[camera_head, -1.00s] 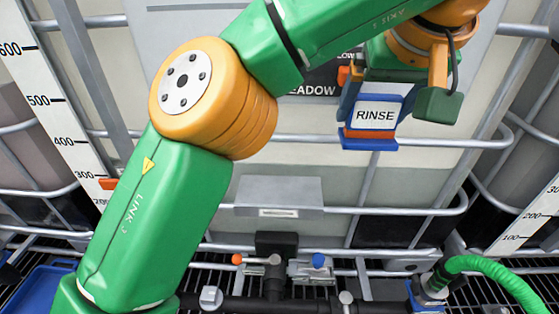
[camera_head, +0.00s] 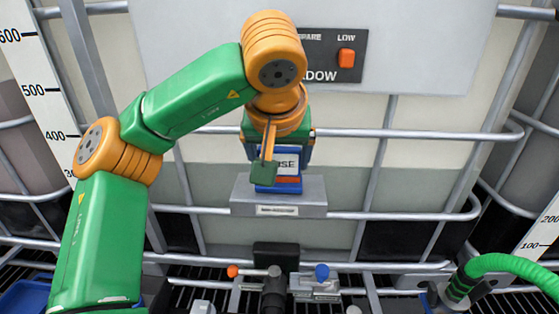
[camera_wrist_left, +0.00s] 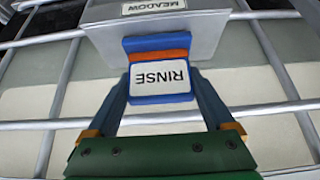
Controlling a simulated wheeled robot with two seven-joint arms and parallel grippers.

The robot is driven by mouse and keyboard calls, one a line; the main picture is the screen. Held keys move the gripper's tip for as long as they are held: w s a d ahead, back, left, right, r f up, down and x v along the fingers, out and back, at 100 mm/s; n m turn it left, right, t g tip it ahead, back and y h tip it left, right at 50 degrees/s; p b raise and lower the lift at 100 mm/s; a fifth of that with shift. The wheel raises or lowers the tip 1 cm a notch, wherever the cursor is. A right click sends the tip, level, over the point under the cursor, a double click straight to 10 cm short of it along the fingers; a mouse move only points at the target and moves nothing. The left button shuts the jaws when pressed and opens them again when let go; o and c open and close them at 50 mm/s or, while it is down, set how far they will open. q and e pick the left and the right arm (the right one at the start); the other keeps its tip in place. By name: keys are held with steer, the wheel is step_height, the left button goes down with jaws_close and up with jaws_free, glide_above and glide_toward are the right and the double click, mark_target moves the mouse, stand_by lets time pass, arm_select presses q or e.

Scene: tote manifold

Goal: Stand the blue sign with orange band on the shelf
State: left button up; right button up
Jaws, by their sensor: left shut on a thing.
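The blue sign (camera_head: 290,169) has a white face lettered RINSE and an orange band above its blue foot. My left gripper (camera_head: 279,158) is shut on its sides and partly hides it in the head view. The grey shelf (camera_head: 313,190) juts from the cage; the sign's foot overlaps its top in the head view. In the left wrist view the picture is upside down: the sign (camera_wrist_left: 160,82) sits between the fingers, with its foot against the shelf (camera_wrist_left: 208,22) in the picture. I cannot tell whether they touch. The sign looks roughly upright.
A grey panel with a dark plate and an orange switch (camera_head: 346,58) is above. A horizontal cage bar (camera_head: 400,134) runs behind the gripper. Below are a valve with an orange-tipped handle (camera_head: 233,271) and a blue knob (camera_head: 322,271). A green hose (camera_head: 500,262) lies at right.

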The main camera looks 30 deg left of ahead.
arm_select(q)
steer(key=shift+f, duration=0.1)
steer(key=o, duration=1.1)
steer(key=shift+a, duration=0.1)
steer(key=shift+r, duration=0.3)
steer(key=p+v, duration=0.3)
steer(key=v, duration=0.8)
steer(key=shift+s+d+r, duration=0.15)
steer(key=shift+d+r, duration=0.05)
